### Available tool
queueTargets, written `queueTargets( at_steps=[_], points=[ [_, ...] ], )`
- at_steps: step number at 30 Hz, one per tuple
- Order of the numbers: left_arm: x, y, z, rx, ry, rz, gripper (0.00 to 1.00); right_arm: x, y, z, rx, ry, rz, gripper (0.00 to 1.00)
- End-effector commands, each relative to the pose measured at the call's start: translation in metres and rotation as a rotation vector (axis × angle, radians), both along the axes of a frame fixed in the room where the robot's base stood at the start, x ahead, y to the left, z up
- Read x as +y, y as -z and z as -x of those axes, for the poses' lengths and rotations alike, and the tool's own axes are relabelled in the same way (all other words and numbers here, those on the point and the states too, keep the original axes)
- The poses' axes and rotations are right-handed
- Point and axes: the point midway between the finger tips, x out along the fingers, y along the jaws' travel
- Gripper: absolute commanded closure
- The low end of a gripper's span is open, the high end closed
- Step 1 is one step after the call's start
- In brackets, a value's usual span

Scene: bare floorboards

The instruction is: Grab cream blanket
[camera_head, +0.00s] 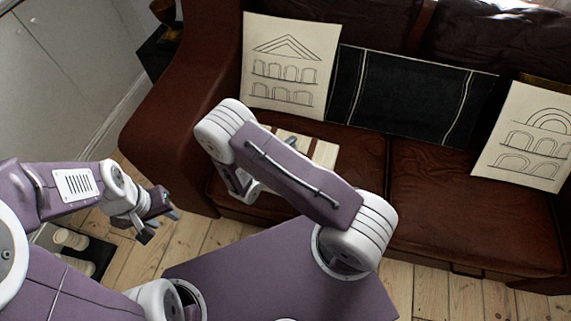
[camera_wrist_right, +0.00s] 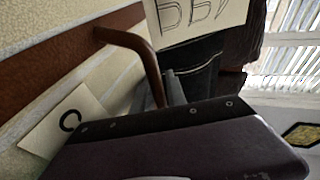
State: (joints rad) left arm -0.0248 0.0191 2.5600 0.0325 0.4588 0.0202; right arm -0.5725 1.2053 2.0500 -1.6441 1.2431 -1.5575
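The cream blanket (camera_head: 324,153), with brown stripes, lies on the left seat of the brown sofa, largely hidden behind my right arm. In the right wrist view, cream cloth with brown and pale stripes (camera_wrist_right: 40,55) fills the upper left, very close. My left gripper (camera_head: 160,226) is open and empty above the floor, left of the sofa, apart from the blanket.
The brown leather sofa (camera_head: 475,225) spans the right side. Two cream cushions with arch drawings (camera_head: 287,72) (camera_head: 525,138) lean on its back, with a black striped cloth (camera_head: 405,95) between them. A dark tray (camera_head: 98,252) with pale round items lies at lower left. Floorboards show in front.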

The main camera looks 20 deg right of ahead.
Motion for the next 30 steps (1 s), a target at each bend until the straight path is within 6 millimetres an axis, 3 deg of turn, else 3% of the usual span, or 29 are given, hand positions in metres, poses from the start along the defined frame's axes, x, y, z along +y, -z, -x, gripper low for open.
queueTargets(
  at_steps=[2,4,30],
  points=[
    [0.0000,-0.0005,0.0001,0.000,0.000,0.000,0.64,0.0002,-0.0004,0.0001,0.000,0.000,0.000,0.83],
    [0.0000,-0.0005,0.0000,0.000,0.000,0.000,0.64,0.0003,-0.0004,0.0002,0.000,0.000,0.000,0.99],
    [0.0000,-0.0005,0.0000,0.000,0.000,0.000,0.64,0.0003,-0.0005,0.0003,0.002,-0.001,0.001,1.00]
  ],
)
